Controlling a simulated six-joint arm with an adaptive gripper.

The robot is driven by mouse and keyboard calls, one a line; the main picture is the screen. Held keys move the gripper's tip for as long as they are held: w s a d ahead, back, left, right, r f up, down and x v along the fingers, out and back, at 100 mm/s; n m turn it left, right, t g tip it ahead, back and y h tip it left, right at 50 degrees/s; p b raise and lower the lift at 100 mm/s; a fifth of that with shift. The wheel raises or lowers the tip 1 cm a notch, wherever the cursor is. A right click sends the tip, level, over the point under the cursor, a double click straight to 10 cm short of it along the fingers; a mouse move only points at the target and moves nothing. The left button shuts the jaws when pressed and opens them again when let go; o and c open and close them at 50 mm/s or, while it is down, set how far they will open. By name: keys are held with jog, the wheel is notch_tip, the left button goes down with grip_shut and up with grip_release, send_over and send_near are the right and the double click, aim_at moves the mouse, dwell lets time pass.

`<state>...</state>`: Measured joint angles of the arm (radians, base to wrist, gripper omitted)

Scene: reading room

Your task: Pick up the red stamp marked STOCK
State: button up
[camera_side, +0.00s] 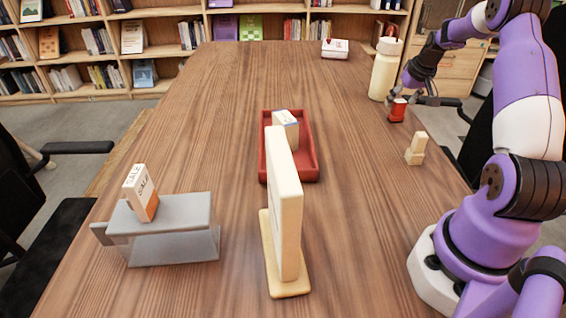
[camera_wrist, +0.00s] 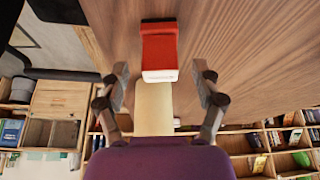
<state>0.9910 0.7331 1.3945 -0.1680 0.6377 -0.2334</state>
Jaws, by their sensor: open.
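The small red stamp (camera_side: 397,110) stands at the right of the table, with a pale top. Its marking cannot be read. In the wrist view the red stamp (camera_wrist: 160,45) shows large, with its white end towards me. My gripper (camera_side: 414,98) is low beside the stamp in the side view. In the wrist view my gripper (camera_wrist: 161,70) is open, one fingertip on each side of the stamp's white end, with visible gaps. Nothing is held.
A cream bottle (camera_side: 384,70) stands close behind the stamp. A pale wooden block (camera_side: 415,150) stands nearer. A red tray (camera_side: 309,150) holds a small block. A cream upright board (camera_side: 287,210) and a grey stand (camera_side: 175,240) bearing a SALE box (camera_side: 139,193) are in front.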

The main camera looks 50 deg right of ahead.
jog(key=shift+x, duration=0.8)
grip_shut()
